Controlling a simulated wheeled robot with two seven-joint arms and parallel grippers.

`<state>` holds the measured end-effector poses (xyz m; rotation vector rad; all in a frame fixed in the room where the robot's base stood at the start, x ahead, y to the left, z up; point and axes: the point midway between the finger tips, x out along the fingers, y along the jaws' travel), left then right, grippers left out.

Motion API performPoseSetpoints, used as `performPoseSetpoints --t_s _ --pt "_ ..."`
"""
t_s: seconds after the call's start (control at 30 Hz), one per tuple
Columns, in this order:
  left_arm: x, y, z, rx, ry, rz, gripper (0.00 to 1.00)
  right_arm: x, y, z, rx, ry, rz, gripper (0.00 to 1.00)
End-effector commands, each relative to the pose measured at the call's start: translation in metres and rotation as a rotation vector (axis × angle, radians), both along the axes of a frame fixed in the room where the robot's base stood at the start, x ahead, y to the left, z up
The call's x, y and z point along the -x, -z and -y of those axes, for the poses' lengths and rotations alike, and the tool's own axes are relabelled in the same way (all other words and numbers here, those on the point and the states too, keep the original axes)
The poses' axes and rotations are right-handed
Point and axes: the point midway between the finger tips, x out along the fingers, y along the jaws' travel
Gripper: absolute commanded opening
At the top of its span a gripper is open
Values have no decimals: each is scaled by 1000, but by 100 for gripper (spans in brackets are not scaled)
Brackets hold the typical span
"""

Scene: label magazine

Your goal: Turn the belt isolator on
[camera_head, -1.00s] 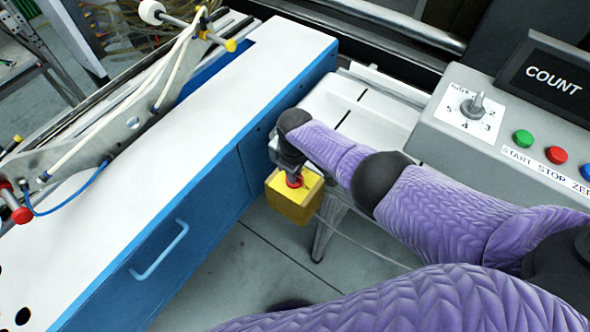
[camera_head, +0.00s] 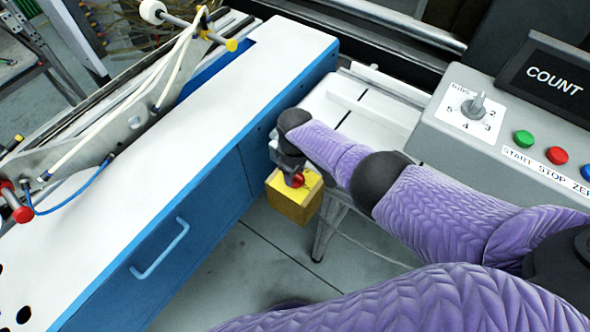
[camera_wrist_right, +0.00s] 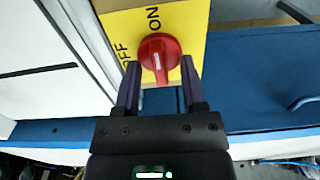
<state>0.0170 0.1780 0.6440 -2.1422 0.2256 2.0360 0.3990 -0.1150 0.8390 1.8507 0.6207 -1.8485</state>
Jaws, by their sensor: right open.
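The belt isolator is a yellow box (camera_head: 293,204) with a red rotary knob (camera_head: 295,180), below my right gripper (camera_head: 291,169) in the head view. In the right wrist view the red knob (camera_wrist_right: 159,52) sits on the yellow face (camera_wrist_right: 184,25), with ON printed above it and OFF to its left. A short white line marks the knob's bar, which runs nearly up and down in the picture. My right gripper (camera_wrist_right: 160,63) is open, one finger on each side of the knob; I cannot tell whether they touch it. My left gripper is not in view.
A blue cabinet with a white top (camera_head: 190,130) stands left of the isolator. A grey console with a dial (camera_head: 475,108), buttons and a COUNT display (camera_head: 550,80) is at the right. A pale table (camera_head: 375,115) lies behind my right forearm. Floor shows below the box.

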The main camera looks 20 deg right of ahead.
Motion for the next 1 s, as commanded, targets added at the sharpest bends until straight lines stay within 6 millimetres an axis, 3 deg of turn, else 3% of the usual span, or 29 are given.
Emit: performPoseSetpoints --t_s 0.17,0.33,0.5,0.63,1.0 --pt "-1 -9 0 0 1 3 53 0 -11 0 0 0 1 53" --pt "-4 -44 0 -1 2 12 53 0 -59 0 -1 0 3 53" --pt "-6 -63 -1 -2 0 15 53 0 -92 0 0 -1 2 53" --pt "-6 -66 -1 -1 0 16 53 0 -100 0 0 0 0 53" --pt "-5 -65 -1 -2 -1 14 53 0 -99 0 1 0 -1 53"
